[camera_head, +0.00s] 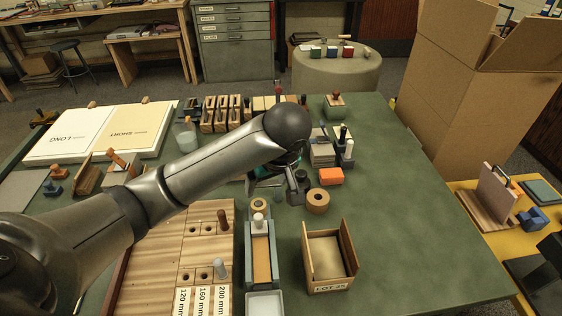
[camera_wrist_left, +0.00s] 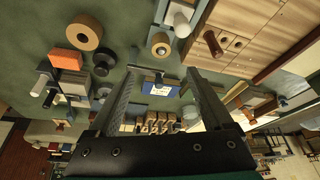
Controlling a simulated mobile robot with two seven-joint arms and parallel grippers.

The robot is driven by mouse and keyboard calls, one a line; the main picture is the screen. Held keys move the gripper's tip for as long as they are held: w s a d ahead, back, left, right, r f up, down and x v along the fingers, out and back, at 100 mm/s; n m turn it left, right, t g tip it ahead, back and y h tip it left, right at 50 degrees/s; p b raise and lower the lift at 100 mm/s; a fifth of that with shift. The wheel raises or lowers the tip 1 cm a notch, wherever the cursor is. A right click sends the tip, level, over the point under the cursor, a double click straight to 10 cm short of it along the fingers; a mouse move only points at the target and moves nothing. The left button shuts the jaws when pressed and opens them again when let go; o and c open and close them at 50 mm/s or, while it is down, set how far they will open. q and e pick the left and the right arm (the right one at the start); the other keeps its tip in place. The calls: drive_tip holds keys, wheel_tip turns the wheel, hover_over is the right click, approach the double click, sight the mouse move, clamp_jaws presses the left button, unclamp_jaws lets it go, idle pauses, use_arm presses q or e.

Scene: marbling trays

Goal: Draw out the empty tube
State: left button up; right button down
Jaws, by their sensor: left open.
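My left gripper (camera_head: 290,188) is open and empty above the middle of the green table. Its two fingers spread apart in the left wrist view (camera_wrist_left: 162,73), with a blue block with a white label (camera_wrist_left: 160,87) seen between them. I cannot tell for sure which thing is the empty tube. A wide tan ring (camera_head: 317,201) lies just right of the gripper, and it also shows in the left wrist view (camera_wrist_left: 84,32). A smaller tan ring (camera_head: 258,205) is at the head of a blue-sided tray (camera_head: 247,255) with a white-topped peg (camera_head: 258,222).
A wooden board (camera_head: 150,250) with holes, pegs and millimetre labels lies left of the tray. A wooden holder marked LOT (camera_head: 308,245) stands to its right. An orange block (camera_head: 331,176) is behind the wide ring. The table's right side (camera_head: 420,220) is clear.

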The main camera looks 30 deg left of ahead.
use_arm(q)
drive_tip(key=b, duration=0.2)
approach(259, 203)
drive_tip(key=b+x, duration=0.3)
drive_tip(key=x, duration=0.6)
drive_tip(key=shift+s+f, duration=0.1)
drive_tip(key=shift+a+f+b, duration=0.2)
drive_tip(key=shift+f+b, duration=0.25)
drive_tip(key=shift+f, duration=0.1)
drive_tip(key=shift+w+f, duration=0.1)
drive_tip(key=shift+w, duration=0.1)
drive_tip(key=c, duration=1.3)
drive_tip(key=o, duration=0.6)
drive_tip(key=shift+c, duration=0.5)
clamp_jaws()
use_arm(e)
wheel_tip(259, 203, down, 6)
drive_tip(key=s+d, duration=0.1)
drive_tip(key=shift+s, duration=0.4)
drive_tip(key=shift+w, duration=0.3)
